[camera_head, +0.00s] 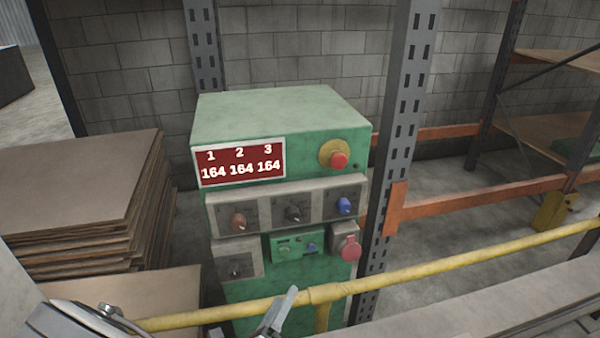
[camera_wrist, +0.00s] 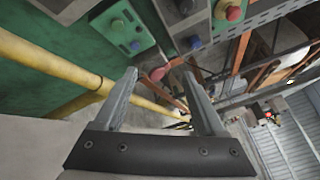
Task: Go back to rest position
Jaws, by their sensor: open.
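My gripper (camera_wrist: 158,92) is open and empty in the wrist view, its two fingers apart with the yellow rail seen behind and between them. In the head view only part of it shows, with a grey finger (camera_head: 287,302) at the bottom edge in front of the yellow rail. The green control cabinet (camera_head: 285,120) stands beyond the rail. The gripper appears apart from the cabinet.
A yellow rail (camera_head: 420,272) runs across the front of the cabinet. Stacked brown sheets (camera_head: 75,190) are at the left. A grey perforated post (camera_head: 404,110) and orange beams (camera_head: 470,204) stand at the right. A grey beam (camera_head: 480,305) lies at the bottom right.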

